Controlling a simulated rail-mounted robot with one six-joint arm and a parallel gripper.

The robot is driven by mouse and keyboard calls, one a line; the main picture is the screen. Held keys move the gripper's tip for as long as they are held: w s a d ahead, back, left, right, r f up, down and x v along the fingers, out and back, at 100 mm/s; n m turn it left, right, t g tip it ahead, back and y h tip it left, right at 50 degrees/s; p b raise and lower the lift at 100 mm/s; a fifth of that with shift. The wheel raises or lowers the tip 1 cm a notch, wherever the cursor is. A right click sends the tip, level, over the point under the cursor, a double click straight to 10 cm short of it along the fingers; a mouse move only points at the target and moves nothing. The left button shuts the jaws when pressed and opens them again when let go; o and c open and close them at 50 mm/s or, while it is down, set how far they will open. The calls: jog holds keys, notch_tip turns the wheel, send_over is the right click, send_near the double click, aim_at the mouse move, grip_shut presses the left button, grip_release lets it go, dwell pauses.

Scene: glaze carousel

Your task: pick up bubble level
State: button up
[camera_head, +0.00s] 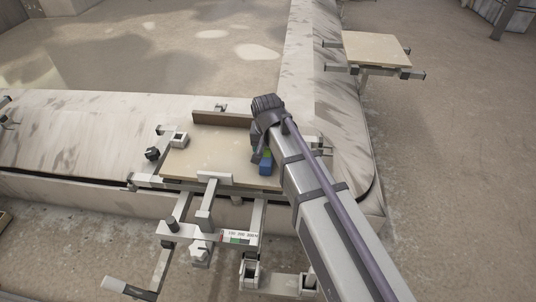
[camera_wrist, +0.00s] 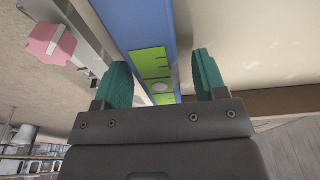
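The bubble level is a blue bar with a bright green face and a small round vial. In the wrist view the bubble level (camera_wrist: 150,28) runs between the two teal fingers of my gripper (camera_wrist: 158,70). The fingers are apart; a gap shows between the right finger and the bar, and the left finger is close to or against its other edge. In the head view the blue end of the bubble level (camera_head: 265,168) shows at the right side of the tan board, below my gripper (camera_head: 263,143). My gripper and arm hide the rest of it.
The tan board (camera_head: 205,150) has metal brackets and a dark knob (camera_head: 152,154) around it. A pink knob (camera_wrist: 52,44) sits on a rail beside the level. A raised brown edge (camera_head: 222,120) borders the board's back. Another small board (camera_head: 376,49) stands at upper right.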

jog(key=c, duration=1)
